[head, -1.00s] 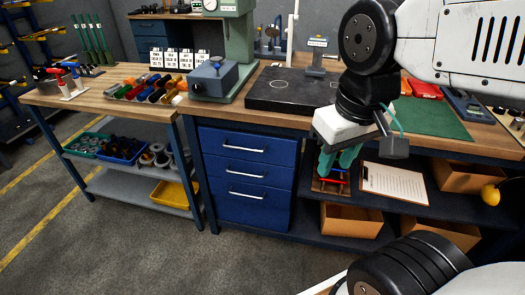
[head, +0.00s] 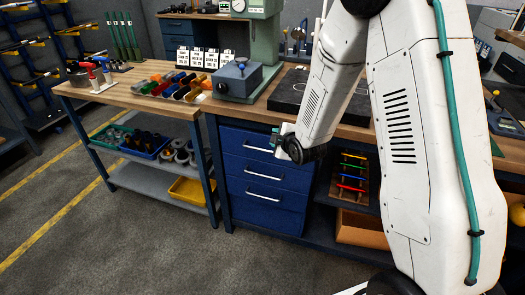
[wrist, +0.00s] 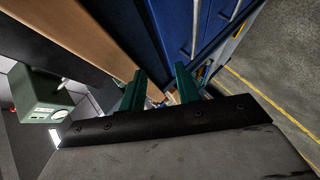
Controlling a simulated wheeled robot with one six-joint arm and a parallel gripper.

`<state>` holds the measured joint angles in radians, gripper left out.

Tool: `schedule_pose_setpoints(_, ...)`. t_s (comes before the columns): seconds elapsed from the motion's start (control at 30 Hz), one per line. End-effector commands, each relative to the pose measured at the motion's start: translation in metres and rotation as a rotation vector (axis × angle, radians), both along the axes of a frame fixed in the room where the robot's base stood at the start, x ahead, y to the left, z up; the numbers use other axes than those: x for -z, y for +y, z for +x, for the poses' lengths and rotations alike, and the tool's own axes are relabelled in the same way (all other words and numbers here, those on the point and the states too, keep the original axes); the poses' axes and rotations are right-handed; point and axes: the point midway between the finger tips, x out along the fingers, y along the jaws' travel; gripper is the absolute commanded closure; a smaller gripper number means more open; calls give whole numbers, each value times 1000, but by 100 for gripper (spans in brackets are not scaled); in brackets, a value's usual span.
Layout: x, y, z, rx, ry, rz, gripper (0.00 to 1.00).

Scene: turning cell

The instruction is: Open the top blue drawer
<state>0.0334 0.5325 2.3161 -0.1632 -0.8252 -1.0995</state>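The top blue drawer (head: 240,138) is the uppermost of three in the workbench and looks shut. Its silver bar handle (head: 257,149) is partly visible, and my arm covers the drawer's right end. My gripper (head: 275,138) is in front of that right end, close to the handle; I cannot tell if it touches. In the wrist view, the green fingers of my gripper (wrist: 160,88) stand apart with nothing clearly held between them. There the drawer fronts (wrist: 178,20) run past the right finger, with a handle (wrist: 195,28) above it.
Two lower blue drawers (head: 262,217) sit beneath. The wooden worktop (head: 230,106) overhangs the drawers, with a grey-blue box (head: 237,78) on it. A rack of coloured tools (head: 351,178) stands on the shelf to the right. The floor (head: 150,245) in front is clear.

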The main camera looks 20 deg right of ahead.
Motion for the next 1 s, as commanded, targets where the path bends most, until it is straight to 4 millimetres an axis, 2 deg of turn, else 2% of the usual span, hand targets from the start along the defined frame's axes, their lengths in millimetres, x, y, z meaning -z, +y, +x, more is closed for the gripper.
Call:
schedule_pose_setpoints(0.03, 23, 2, 3, -30, -37, -31, 67)
schedule_pose_setpoints(0.1, 43, 5, 6, -69, -111, -80, 67)
schedule_pose_setpoints(0.3, 82, 10, 2, -133, -273, -182, 67)
schedule_pose_setpoints(0.47, 93, 12, -1, -148, -332, -216, 67)
schedule_pose_setpoints(0.57, 95, 14, 6, -149, -344, -222, 67)
schedule_pose_setpoints(0.8, 100, 21, 43, -150, -344, -222, 67)
schedule_pose_setpoints(1.0, 104, 24, 67, -149, -342, -221, 67)
